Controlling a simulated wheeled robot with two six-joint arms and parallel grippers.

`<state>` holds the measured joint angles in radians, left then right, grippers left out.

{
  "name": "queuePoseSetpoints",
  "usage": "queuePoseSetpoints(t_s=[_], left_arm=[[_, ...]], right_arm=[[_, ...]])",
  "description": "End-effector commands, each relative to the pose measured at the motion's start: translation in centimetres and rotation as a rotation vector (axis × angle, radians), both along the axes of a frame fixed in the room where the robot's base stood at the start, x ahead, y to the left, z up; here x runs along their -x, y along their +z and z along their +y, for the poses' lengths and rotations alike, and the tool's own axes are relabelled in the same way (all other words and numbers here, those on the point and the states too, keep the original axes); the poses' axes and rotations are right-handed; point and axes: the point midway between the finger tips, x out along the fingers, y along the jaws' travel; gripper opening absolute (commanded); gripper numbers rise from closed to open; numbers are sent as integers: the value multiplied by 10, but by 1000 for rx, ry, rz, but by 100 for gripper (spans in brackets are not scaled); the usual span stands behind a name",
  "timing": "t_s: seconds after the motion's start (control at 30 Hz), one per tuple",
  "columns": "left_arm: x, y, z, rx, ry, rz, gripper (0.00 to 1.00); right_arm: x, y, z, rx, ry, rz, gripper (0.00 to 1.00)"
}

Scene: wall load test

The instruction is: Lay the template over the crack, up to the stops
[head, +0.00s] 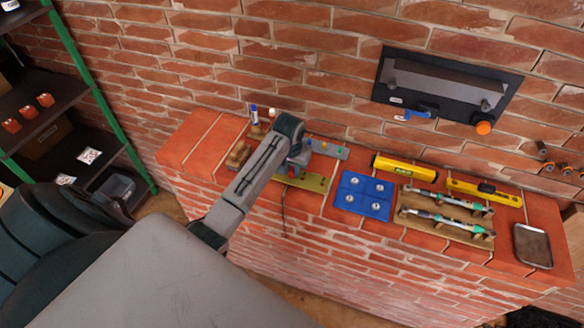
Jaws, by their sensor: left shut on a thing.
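My left gripper (297,164) is over the brick ledge, its fingers partly hidden by its own wrist. It is shut on a flat olive-green plate, which looks like the template (316,183), at the ledge's front edge. A thin dark line, which looks like the crack (284,212), runs down the brick face below the plate. I cannot tell whether the plate touches the ledge, and no stops can be made out. My right gripper is out of view.
Behind the plate is a grey strip with coloured knobs (327,149). A dark panel (448,104) is on the wall.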

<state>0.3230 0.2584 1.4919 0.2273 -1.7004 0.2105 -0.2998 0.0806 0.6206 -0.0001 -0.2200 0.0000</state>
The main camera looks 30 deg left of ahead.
Motion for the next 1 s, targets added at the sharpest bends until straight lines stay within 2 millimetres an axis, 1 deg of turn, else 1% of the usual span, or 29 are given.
queuePoseSetpoints(t_s=[0.57, 1.0], left_arm=[[0, -1, 0, 0, 0, -1, 0], [0, -11, 0, 0, 0, -1, 0]], right_arm=[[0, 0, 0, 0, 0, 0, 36], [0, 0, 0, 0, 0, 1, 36]])
